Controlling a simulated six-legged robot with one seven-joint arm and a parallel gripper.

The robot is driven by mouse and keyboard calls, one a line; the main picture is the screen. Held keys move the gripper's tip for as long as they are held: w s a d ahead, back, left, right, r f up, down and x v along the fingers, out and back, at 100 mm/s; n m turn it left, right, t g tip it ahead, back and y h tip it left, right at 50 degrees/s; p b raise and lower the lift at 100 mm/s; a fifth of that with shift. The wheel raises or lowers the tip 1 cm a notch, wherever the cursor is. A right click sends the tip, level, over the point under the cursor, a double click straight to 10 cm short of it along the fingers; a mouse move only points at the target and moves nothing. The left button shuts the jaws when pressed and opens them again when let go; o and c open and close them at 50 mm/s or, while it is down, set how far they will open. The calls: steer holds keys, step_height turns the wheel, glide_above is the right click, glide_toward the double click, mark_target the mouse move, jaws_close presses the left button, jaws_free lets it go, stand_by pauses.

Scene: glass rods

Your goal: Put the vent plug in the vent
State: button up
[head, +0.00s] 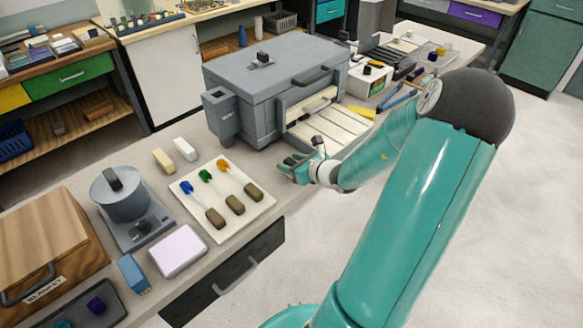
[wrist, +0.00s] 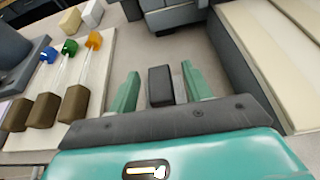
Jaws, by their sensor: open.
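A small dark grey block (wrist: 160,87), which looks like the vent plug, shows between the fingers of my gripper in the wrist view. My gripper (wrist: 158,84) is open, with a green finger on each side of the block and a gap on both sides. In the head view my gripper (head: 290,168) is low over the bench, in front of the grey kiln (head: 265,85). The block cannot be made out clearly there. A dark fitting (head: 263,59) sits on the kiln's top. I cannot tell whether it is the vent; no open hole is clear.
A cream board (head: 225,203) with several glass rods with brown handles lies left of my gripper. The kiln's pale shelf (head: 345,130) extends at the right. A white block (head: 185,149), a cream block (head: 164,160) and a grey pot (head: 122,195) stand farther left.

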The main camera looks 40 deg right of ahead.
steer(key=shift+c, duration=0.4)
jaws_close()
steer(key=shift+w+r, duration=0.1)
steer(key=shift+r, duration=0.05)
